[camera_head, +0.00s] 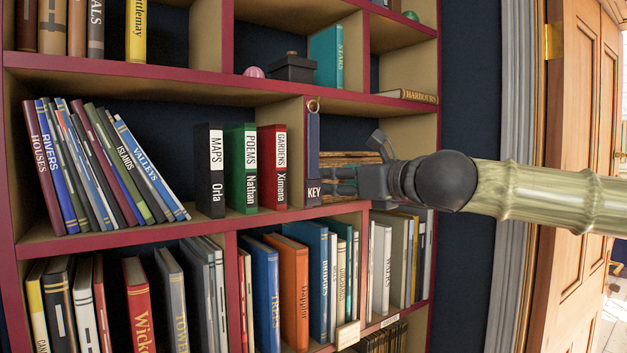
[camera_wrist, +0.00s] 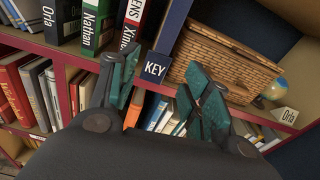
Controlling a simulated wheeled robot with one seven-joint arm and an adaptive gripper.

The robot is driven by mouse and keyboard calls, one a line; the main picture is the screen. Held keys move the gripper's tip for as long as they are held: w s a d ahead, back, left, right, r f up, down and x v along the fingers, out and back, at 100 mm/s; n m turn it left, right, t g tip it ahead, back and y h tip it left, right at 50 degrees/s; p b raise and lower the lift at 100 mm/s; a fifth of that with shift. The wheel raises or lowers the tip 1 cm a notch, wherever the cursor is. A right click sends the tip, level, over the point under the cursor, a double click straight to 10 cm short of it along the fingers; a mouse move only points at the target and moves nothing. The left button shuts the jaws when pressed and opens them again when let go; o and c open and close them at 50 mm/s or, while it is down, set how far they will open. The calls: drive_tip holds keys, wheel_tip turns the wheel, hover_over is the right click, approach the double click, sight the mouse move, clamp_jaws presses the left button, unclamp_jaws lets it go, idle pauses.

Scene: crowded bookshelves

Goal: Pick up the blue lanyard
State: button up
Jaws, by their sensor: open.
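The blue lanyard (camera_head: 313,140) hangs as a long strip from a ring on the front edge of the shelf's upright divider. A dark tag marked KEY (camera_head: 314,193) is at its lower end; I cannot tell whether they are joined. In the wrist view the blue strip (camera_wrist: 176,28) runs up from the KEY tag (camera_wrist: 155,68). My gripper (camera_head: 336,181) is just right of the tag in the head view. In the wrist view my gripper (camera_wrist: 160,80) is open, with the tag showing between its fingers. Nothing is held.
A woven basket (camera_wrist: 225,62) stands in the compartment behind my gripper, with a small globe (camera_wrist: 273,89) beside it. Black, green and red binders (camera_head: 242,167) stand left of the divider. Books (camera_head: 296,290) fill the shelf below. A wooden door (camera_head: 585,150) is at right.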

sight(315, 158)
wheel_tip(315, 158, up, 4)
drive_tip(key=d+r, duration=0.1)
drive_tip(key=d, duration=0.1)
drive_tip(key=shift+m+t, duration=0.3)
drive_tip(key=shift+m, duration=0.1)
drive_tip(key=w+a, duration=0.2)
drive_tip(key=w+a+p, duration=0.1)
drive_tip(key=shift+w+a+f, duration=0.2)
drive_tip(key=shift+a+f, duration=0.15)
drive_tip(key=shift+a, duration=0.05)
drive_tip(key=shift+f+p+x, duration=0.2)
drive_tip(key=shift+p+x, duration=0.7)
drive_tip(key=shift+x, duration=1.65)
drive_tip(key=shift+s+a, duration=0.1)
drive_tip(key=shift+s, duration=0.05)
drive_tip(key=shift+c, duration=0.6)
clamp_jaws()
